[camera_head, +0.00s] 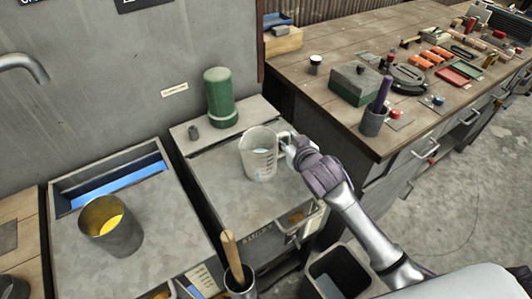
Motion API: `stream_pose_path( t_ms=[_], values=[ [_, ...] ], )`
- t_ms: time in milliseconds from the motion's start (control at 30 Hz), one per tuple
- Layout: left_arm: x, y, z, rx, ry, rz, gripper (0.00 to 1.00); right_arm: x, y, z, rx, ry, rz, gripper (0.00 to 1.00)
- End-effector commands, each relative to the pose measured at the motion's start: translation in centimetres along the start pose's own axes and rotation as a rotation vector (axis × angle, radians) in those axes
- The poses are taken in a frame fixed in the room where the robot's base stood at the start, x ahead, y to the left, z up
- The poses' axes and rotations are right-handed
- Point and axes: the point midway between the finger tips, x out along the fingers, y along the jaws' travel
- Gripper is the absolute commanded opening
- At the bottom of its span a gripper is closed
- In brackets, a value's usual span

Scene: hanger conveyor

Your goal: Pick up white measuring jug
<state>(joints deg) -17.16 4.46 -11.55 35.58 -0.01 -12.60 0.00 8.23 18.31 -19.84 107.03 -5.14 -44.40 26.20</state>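The white measuring jug (260,155) is translucent with blue markings and stands upright on a grey metal surface (215,185) in the head view. Its handle points right, towards my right gripper (291,150). My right arm comes in from the lower right, and the gripper's fingertips are at the jug's handle side. The fingers are small and partly hidden by the wrist, so I cannot tell whether they are closed on the handle. My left gripper is not in view.
A green cylinder (220,98) stands behind the jug. A metal pot with yellow contents (111,225) is at left. A wooden-handled tool (233,258) stands in a cup in front. A wooden workbench (300,85) with several tools is at right.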

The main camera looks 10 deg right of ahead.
Motion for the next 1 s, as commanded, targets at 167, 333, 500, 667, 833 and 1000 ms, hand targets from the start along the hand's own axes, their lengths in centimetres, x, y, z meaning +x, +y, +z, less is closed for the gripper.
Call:
stream_pose_path(
  t_ms=[167,333,500,667,833,1000],
  values=[
    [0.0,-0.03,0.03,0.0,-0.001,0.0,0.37,0.23,-0.02,0.06,0.0,-0.001,0.0,0.28],
    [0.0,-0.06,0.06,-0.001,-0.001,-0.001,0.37,0.21,-0.02,0.06,0.0,-0.001,0.0,0.11],
    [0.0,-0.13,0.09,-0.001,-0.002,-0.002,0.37,0.2,-0.02,0.06,0.001,-0.001,0.0,0.0],
    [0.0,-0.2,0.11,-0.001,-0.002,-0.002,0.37,0.19,-0.03,0.07,0.001,-0.001,-0.001,0.0],
    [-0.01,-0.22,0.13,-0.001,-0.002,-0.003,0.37,0.16,-0.05,-0.09,0.002,0.002,-0.001,0.0],
    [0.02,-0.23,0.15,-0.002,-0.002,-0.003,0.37,0.07,-0.04,-0.38,0.002,0.003,-0.001,0.0]
  ],
)
